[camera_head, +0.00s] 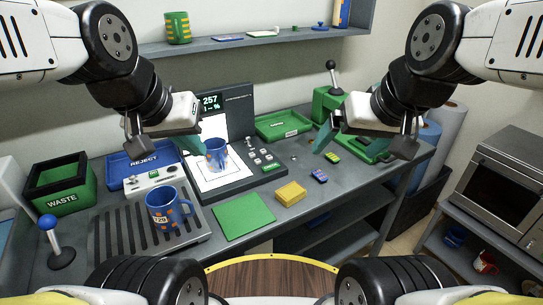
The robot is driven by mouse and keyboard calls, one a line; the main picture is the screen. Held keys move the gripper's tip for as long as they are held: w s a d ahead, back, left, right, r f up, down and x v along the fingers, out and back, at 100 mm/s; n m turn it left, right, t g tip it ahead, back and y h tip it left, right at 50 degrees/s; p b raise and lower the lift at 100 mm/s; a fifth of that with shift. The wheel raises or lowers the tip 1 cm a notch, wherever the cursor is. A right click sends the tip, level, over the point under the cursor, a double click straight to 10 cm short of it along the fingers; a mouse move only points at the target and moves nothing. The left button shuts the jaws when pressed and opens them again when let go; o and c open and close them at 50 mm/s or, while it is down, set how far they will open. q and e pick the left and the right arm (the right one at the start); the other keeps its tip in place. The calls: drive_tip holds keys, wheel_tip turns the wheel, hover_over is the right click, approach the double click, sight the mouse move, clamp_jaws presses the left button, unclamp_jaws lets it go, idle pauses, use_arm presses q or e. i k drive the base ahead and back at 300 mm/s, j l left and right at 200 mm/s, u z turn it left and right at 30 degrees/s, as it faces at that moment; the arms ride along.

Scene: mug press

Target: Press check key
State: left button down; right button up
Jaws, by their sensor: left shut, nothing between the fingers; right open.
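A grey measuring station with an upright screen panel (209,103) stands at the back centre of the bench. Several small keys (254,153) sit on its base, right of a white plate. A green key (271,167) is at the base's front right; I cannot read which one is the check key. A blue mug with orange patches (216,154) stands on the white plate (207,181). My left gripper (194,146) is shut and empty, just left of this mug in the picture, with the keys to its right. My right gripper (325,137) is open and empty, right of the keys.
A second blue mug (168,211) stands on a slatted grey tray (110,240). A green mat (243,215), yellow block (291,194) and blue keypad (319,175) lie in front. A green lever press (332,100) stands behind my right gripper. REJECT (116,172) and WASTE (61,199) bins are left.

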sight(274, 166)
drive_tip(key=k+l+u, duration=0.1)
drive_tip(key=l+u, duration=0.35)
drive_tip(key=k+l+u, duration=0.15)
drive_tip(key=u, duration=0.35)
